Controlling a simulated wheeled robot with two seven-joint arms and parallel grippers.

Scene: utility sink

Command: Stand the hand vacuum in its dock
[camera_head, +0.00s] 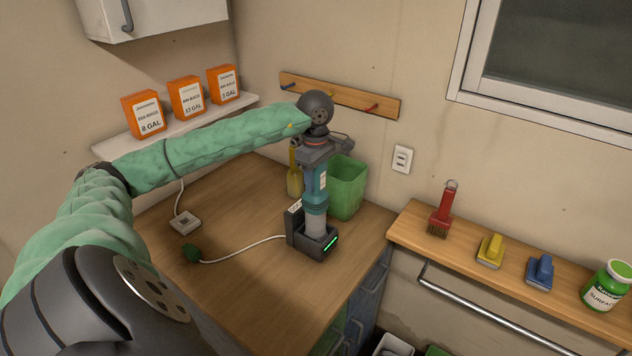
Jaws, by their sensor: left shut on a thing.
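The hand vacuum (315,190), teal with a grey lower end, is upright in the middle of the view. Its lower end is at the black dock (297,240) on the wooden counter and appears to be inside the dock's front cup. Whether it is fully seated I cannot tell. A green light strip shows on the dock's front. My left gripper (318,152) points down from above and is shut on the vacuum's upper part; the fingers partly hide its top. My right gripper is not in view.
A green bin (347,188) and a yellow bottle (294,180) stand close behind the vacuum. Brushes and a jar (606,286) line the right ledge.

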